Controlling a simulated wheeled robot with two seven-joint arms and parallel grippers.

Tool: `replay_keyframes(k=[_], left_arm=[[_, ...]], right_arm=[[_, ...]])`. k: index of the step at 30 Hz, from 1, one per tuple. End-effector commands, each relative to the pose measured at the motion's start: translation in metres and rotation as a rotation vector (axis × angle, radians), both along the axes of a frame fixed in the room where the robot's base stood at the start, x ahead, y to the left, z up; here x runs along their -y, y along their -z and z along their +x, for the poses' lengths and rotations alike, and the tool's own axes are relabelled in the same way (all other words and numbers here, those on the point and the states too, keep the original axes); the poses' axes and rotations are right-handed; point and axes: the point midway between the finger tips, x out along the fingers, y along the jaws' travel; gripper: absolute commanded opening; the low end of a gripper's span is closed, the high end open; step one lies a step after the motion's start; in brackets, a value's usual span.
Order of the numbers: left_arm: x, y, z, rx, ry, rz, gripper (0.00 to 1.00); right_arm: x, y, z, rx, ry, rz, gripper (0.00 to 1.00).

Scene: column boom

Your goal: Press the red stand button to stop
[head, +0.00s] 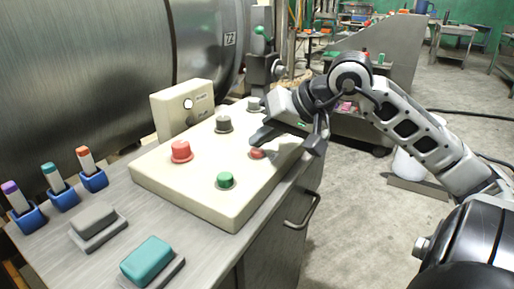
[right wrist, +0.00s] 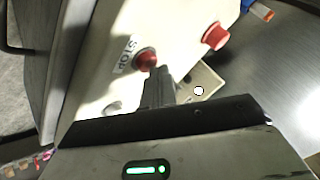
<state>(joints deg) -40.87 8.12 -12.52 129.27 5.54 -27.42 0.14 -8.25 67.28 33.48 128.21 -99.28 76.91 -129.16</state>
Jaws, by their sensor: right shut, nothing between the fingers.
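A cream control box (head: 205,200) lies on the metal bench top. A red button (head: 257,154) sits on its right side, partly under my right gripper (head: 259,139). In the right wrist view this red button (right wrist: 145,57) has a STOP label (right wrist: 127,55) beside it. My right gripper (right wrist: 156,76) is shut and empty, its fingertips at the button's edge; I cannot tell whether they touch it. A larger red button (head: 181,151) stands at the box's left and also shows in the right wrist view (right wrist: 215,36). My left gripper is not in view.
A teal block (head: 148,260), a grey block (head: 95,221) and small blue holders (head: 63,199) stand on the bench at left. A drawer handle (head: 306,212) sticks out in front.

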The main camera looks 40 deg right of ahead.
Motion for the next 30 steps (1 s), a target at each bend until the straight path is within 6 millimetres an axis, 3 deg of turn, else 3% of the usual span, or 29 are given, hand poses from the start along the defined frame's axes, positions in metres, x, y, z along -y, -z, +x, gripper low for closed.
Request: replay_keyframes(k=[17,30], left_arm=[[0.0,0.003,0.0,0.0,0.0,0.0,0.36],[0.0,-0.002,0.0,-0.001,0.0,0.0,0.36]], right_arm=[[0.0,0.002,0.0,-0.003,-0.001,0.0,0.0],[0.0,-0.016,0.0,-0.003,0.0,-0.001,0.0]])
